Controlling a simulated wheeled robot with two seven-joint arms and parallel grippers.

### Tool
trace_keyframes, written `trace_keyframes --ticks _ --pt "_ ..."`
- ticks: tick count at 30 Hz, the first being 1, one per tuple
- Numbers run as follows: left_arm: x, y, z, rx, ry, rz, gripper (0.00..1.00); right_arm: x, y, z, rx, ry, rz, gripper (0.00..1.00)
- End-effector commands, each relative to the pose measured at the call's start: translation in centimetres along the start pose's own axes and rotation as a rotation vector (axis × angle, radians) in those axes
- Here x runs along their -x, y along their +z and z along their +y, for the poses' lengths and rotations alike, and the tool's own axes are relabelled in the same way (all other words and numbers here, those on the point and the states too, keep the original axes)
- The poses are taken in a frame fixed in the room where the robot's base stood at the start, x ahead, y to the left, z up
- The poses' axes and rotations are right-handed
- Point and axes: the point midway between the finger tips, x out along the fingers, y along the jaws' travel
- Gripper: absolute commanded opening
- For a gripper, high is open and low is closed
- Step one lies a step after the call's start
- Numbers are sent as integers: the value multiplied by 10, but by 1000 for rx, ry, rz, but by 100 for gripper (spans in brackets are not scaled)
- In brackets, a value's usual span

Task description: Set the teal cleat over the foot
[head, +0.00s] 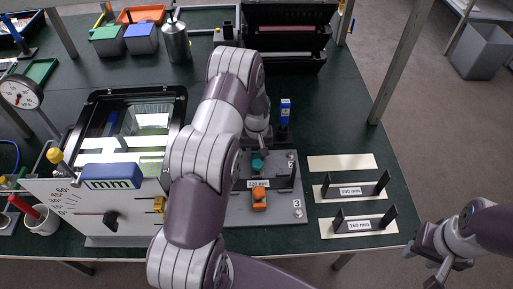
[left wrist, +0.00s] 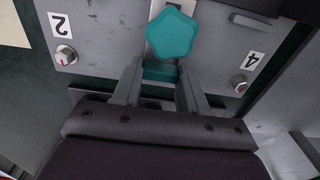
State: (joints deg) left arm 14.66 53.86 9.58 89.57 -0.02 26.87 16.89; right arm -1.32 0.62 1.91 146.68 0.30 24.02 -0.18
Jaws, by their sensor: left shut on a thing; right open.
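The teal cleat shows in the head view (head: 257,163) at the back of the grey fixture plate (head: 238,212). In the left wrist view its star-shaped knob (left wrist: 170,35) is in front of the fingers and a teal block lies between them. My left gripper (left wrist: 160,80) is shut on the teal cleat; its arm hides part of the plate in the head view (head: 260,148). A dark bracket with a 220 mm label (head: 258,184) stands on the plate. I cannot make out the foot under the cleat. My right gripper (head: 434,264) is open and empty, off the table's right side.
An orange cleat (head: 260,199) sits at the plate's front. Brackets labelled 190 mm (head: 350,191) and 160 mm (head: 358,225) stand on pale strips at right. A blue-labelled post (head: 285,112) is behind the plate. A lit box (head: 135,125) stands at left.

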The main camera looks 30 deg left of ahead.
Motion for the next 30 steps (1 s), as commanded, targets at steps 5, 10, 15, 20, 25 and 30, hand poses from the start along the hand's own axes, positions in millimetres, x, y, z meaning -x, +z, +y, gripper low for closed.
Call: trace_keyframes --ticks 5,10,15,20,25,30 --pt "0 12 0 -1 0 -2 0 3 0 0 0 0 0 43" --pt "0 11 0 -1 0 -1 49 3 0 0 0 0 0 43" --pt "0 11 0 -1 0 -2 68 3 0 0 0 0 0 43" --pt "0 11 0 0 0 -2 68 3 0 0 0 0 0 43" --pt "22 10 0 0 1 4 68 0 0 0 0 0 0 43" --pt "69 10 0 -1 2 5 68 -5 1 0 0 0 0 43"
